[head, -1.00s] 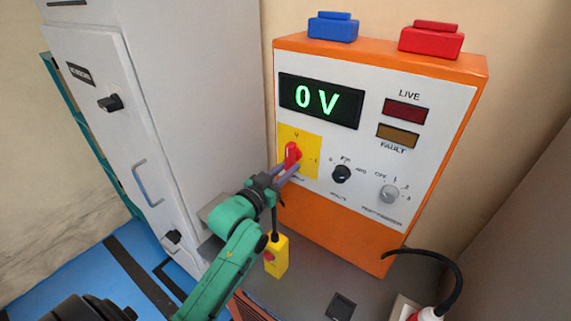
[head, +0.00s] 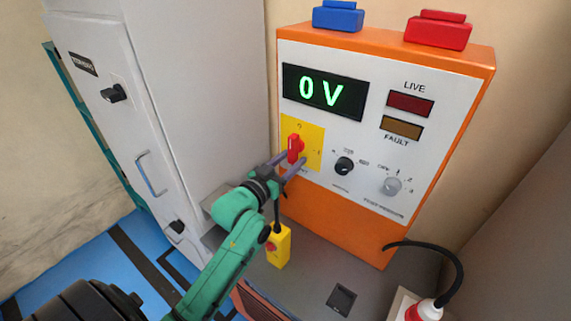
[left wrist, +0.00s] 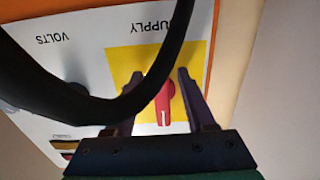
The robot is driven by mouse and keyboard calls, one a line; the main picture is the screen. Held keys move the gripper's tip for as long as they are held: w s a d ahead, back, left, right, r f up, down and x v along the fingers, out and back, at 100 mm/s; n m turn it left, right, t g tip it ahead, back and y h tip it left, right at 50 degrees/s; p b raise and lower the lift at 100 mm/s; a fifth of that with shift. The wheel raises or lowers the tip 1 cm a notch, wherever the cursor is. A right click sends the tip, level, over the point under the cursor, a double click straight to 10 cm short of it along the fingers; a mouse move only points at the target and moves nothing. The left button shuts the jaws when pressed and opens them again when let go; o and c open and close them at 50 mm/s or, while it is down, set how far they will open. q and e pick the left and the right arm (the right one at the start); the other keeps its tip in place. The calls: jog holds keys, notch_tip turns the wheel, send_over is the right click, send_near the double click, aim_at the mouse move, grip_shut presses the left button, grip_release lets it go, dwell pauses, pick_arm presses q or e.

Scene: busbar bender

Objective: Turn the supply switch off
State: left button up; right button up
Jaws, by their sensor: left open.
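The supply switch (head: 295,148) is a red handle on a yellow plate (head: 316,147) at the left of the orange-edged panel. Its handle stands about upright in the head view. My left gripper (head: 293,160) is open in front of it, its fingers low at the handle. In the left wrist view the red handle (left wrist: 166,102) sits between the two spread fingers of my left gripper (left wrist: 160,78), with a gap visible on the right. A white mark shows at the handle's lower end there. A black cable hides part of the left finger and plate. My right gripper is not in view.
The display (head: 323,93) reads 0 V, and the LIVE (head: 410,104) and FAULT (head: 402,128) lamps look dark. Two knobs sit right of the switch. A yellow pendant (head: 279,246) hangs below my left gripper. A grey cabinet (head: 185,90) stands at left.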

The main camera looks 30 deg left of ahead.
pick_arm(q)
jog(key=s+a, duration=0.2)
jog(key=s, duration=1.2)
jog(key=shift+s, duration=0.2)
jog(key=shift+f, duration=0.1)
